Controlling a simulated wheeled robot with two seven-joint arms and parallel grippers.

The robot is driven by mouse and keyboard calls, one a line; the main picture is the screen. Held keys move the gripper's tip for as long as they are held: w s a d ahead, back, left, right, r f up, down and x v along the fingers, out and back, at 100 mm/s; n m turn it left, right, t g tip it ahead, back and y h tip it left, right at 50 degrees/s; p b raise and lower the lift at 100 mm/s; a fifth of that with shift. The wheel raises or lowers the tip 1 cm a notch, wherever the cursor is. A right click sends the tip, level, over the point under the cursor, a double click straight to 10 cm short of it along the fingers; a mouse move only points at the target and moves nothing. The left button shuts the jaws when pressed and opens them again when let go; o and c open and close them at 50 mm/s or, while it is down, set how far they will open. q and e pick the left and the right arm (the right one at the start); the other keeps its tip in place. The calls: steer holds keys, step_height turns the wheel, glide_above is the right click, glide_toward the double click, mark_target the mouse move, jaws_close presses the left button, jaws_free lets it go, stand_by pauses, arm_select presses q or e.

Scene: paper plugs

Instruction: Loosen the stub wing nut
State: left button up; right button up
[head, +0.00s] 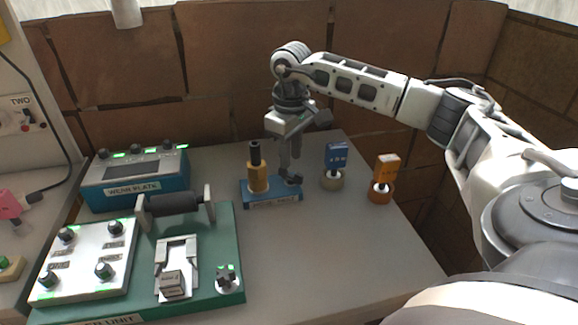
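A blue base (259,195) with a pale label stands at the back middle of the table. A tan post with a black top (257,172) rises upright from its left part. My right gripper (290,178) points down over the right end of this base, beside the post. Its fingertips are at a small dark part there, which they largely hide. I cannot tell whether that part is the stub wing nut, or whether the fingers touch it. The finger gap is too small to read. My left gripper is out of view.
Right of the base stand a blue tag on a round holder (333,181) and an orange tag on a brown holder (380,194). A green board (226,240) with fittings and a blue knob box (134,185) fill the left. The front right table is clear.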

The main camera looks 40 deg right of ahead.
mark_target(291, 171)
stand_by(0.6)
steer(key=shift+f+b, duration=1.5)
steer(key=shift+f, duration=0.5)
jaws_close()
jaws_free()
steer(key=shift+r, duration=0.15)
